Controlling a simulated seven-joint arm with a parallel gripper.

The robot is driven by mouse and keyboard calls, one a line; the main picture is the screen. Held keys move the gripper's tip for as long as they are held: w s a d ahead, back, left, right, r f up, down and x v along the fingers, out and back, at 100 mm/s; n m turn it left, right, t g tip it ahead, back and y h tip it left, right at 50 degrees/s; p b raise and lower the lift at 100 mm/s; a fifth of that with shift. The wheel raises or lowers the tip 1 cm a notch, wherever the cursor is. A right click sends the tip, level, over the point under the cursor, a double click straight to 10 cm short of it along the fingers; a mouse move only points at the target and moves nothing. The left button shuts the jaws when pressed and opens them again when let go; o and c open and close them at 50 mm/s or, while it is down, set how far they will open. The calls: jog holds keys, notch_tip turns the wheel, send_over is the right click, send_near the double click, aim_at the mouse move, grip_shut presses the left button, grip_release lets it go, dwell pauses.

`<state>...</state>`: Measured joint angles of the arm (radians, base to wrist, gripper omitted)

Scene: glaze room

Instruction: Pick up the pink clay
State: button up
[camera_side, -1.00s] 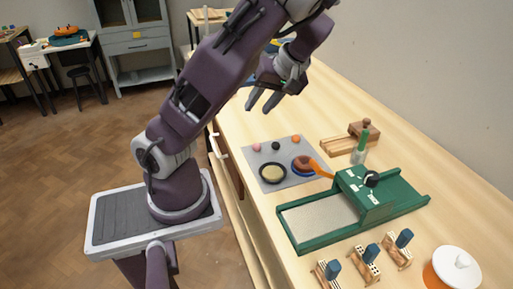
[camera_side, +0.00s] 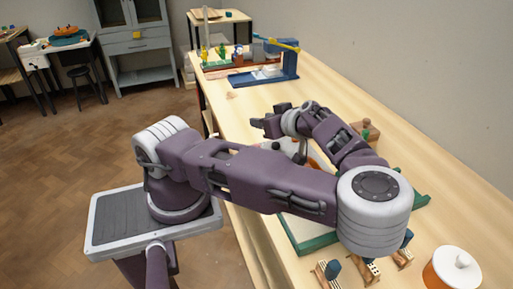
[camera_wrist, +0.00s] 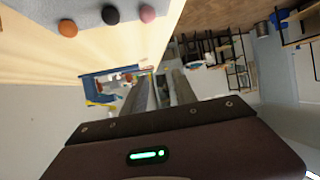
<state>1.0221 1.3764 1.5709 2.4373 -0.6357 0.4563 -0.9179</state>
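The pink clay (camera_wrist: 147,13) is a small ball at the top edge of the wrist view, on the grey mat (camera_wrist: 88,15). A black ball (camera_wrist: 111,14) and an orange ball (camera_wrist: 68,28) lie in a row with it. My gripper (camera_wrist: 160,76) has its two fingers apart with nothing seen between them, pointing along the bench rather than at the ball. In the side view my gripper (camera_side: 264,123) is above the bench, near the mat area. My arm covers most of the mat there, and I cannot make out the pink clay.
A blue stand with a yellow bar (camera_side: 288,62) is at the far end of the bench. The green slab tray (camera_side: 308,243), wooden-handled stamps (camera_side: 329,274) and an orange jar with a white lid (camera_side: 456,267) are near. The bench beyond my gripper is mostly clear.

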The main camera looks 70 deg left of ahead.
aim_at(258, 145)
notch_tip(258, 145, down, 10)
jog(key=shift+r, duration=0.15)
jog(key=x, duration=0.3)
jog(key=shift+r, duration=0.1)
grip_shut()
